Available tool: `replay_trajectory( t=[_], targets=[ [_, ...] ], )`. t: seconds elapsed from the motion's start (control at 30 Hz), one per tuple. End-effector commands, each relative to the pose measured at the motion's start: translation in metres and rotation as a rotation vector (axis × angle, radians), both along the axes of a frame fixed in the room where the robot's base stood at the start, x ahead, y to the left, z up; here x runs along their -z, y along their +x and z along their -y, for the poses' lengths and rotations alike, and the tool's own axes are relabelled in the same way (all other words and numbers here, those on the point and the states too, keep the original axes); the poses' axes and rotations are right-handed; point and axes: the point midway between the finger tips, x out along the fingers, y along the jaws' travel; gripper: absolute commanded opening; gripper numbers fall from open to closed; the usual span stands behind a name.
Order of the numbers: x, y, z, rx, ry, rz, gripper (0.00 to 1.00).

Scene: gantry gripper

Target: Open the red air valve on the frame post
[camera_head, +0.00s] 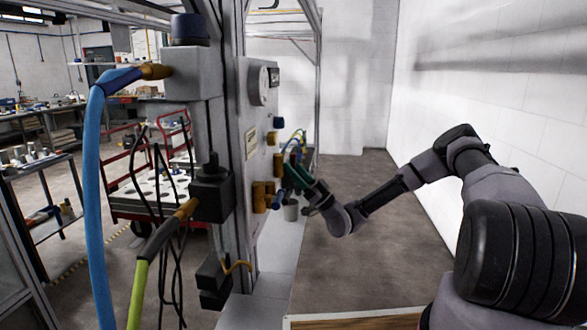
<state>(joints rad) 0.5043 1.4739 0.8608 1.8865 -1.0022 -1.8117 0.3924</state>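The frame post (232,130) stands upright left of the picture's middle, with a grey panel (254,165) on its right side. I cannot make out a red valve on the post or panel; it may be hidden or too small to see. Brass-coloured fittings (260,196) stick out low on the panel. My arm reaches in from the right, and my gripper (293,178) is close to the panel's right side, just right of these fittings. Its fingers are small and dark, so I cannot tell whether they touch anything, or are open or shut.
A thick blue hose (92,200) and a yellow-green hose (140,285) hang at the near left of the post. A black box (212,194) juts from it. A red cart (125,195) and benches stand behind at left. Open floor (375,250) lies between post and white wall (490,100).

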Motion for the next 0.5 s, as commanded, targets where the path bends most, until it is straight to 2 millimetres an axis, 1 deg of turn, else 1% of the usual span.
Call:
replay_trajectory(
  t=[0.3,0.37,0.5],
  targets=[
    [0.000,0.000,0.001,-0.001,0.002,0.001,0.49],
    [0.003,-0.001,0.004,0.001,0.002,0.001,0.49],
    [0.018,-0.007,0.018,0.002,0.003,0.000,0.49]
  ],
)
